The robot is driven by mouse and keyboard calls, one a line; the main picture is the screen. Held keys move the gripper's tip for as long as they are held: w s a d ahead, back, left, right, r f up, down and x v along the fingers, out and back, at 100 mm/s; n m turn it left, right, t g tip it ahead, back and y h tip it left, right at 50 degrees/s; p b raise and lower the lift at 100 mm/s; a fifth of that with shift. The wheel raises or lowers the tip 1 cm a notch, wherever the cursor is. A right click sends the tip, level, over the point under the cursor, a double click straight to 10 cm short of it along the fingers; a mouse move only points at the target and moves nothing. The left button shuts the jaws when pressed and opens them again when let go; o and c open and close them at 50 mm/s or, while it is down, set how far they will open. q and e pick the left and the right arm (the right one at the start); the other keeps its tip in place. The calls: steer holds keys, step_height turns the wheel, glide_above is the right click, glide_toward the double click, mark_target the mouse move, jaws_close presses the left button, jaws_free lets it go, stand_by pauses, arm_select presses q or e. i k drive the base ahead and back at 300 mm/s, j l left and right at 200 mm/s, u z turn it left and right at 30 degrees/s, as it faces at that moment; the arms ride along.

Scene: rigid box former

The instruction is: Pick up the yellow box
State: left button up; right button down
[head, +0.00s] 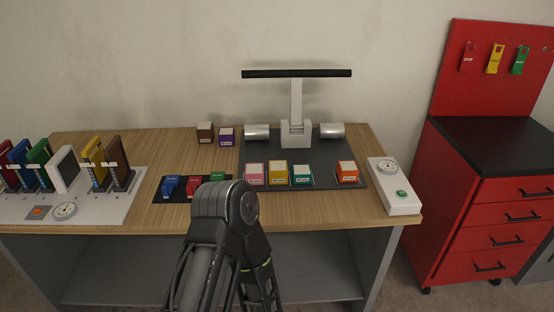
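The yellow box (278,174) is a small cube with a white top and a label on its front. It sits upright on the dark grey mat (325,177) near the table's front edge. A pink box (254,175) stands close on its left and a teal box (302,175) close on its right. One of my arms rises from the bottom middle, its dark joint just left of and in front of the pink box. Neither of my grippers shows in the view.
An orange box (347,172) stands farther right on the mat. Behind the row is a grey machine (296,130) with a black overhead bar. Brown (205,133) and purple (227,137) boxes stand behind left. A white panel (395,188) with gauge lies right. Wooden tabletop is clear around the brown box.

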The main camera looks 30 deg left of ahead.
mark_target(275, 177)
steer(key=i+l+u, duration=0.45)
steer(key=i+l, duration=0.3)
